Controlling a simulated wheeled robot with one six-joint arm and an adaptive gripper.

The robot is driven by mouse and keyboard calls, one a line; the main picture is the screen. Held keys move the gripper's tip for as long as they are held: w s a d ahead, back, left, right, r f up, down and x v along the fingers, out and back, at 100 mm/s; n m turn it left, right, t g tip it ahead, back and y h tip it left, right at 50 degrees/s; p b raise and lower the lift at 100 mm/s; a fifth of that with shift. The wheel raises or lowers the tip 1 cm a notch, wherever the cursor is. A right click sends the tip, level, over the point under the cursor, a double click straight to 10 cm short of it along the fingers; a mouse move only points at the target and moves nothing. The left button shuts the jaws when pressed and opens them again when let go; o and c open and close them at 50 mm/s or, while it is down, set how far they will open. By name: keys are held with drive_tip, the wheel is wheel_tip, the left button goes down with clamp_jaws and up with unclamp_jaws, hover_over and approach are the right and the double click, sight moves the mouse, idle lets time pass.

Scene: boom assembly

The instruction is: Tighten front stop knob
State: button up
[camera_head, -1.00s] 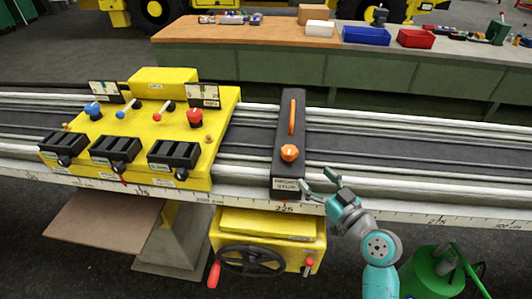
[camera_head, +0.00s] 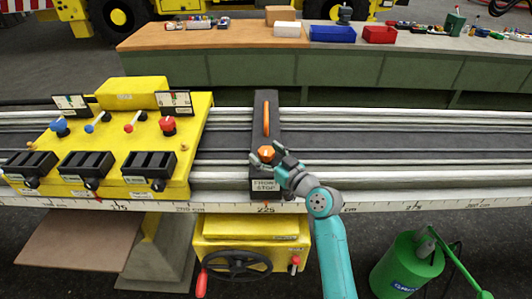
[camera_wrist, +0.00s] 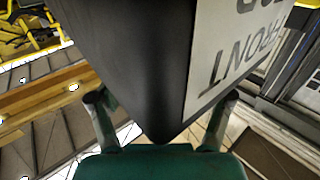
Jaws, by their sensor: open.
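The front stop (camera_head: 265,120) is a black block across the rail, with an orange handle (camera_head: 267,118) on top and a white "FRONT STOP" label (camera_head: 265,186) at its near end. The orange knob (camera_head: 266,153) sits on its top near that end. My gripper (camera_head: 267,160) is open at the near right of the knob, and its fingers overlap the block in the head view. In the wrist view my gripper (camera_wrist: 160,112) has its two fingers spread on either side of the block's dark corner (camera_wrist: 140,70). The label (camera_wrist: 235,55) shows there; the knob does not.
A yellow control panel (camera_head: 110,112) with levers and black switches stands left on the rail. A scale (camera_head: 400,203) runs along the rail's front edge. Below hangs a yellow box with a handwheel (camera_head: 237,265). The rail right of the stop is clear.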

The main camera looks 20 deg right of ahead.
drive_tip(key=c, duration=1.2)
drive_tip(key=shift+a+m+t+h, duration=0.1)
drive_tip(key=shift+m+t+h, duration=0.2)
drive_tip(key=shift+m+h, duration=0.45)
drive_tip(key=shift+m+t+h, duration=0.15)
drive_tip(key=shift+m+h, duration=0.75)
drive_tip(key=shift+h, duration=0.75)
drive_tip(key=shift+m+t+h, duration=0.15)
drive_tip(key=shift+m+h, duration=0.7)
drive_tip(key=shift+h, duration=0.75)
drive_tip(key=shift+w+m+g+h, duration=0.1)
drive_tip(key=shift+m+g+h, duration=0.65)
drive_tip(key=shift+m+h, duration=1)
drive_tip(key=shift+m+g+h, duration=0.75)
drive_tip(key=shift+m+h, duration=0.4)
drive_tip(key=shift+h, duration=1.2)
drive_tip(key=m+g+h, duration=0.4)
drive_tip(key=g+h, duration=0.1)
drive_tip(key=shift+m, duration=0.3)
drive_tip(key=m+g+h, duration=0.1)
drive_tip(key=m+g, duration=0.1)
drive_tip(key=g, duration=0.1)
drive_tip(key=m+g+h, duration=0.2)
drive_tip(key=g, duration=0.1)
drive_tip(key=shift+m+g, duration=0.4)
drive_tip(key=shift+f+g, duration=0.1)
drive_tip(key=shift+g, duration=0.2)
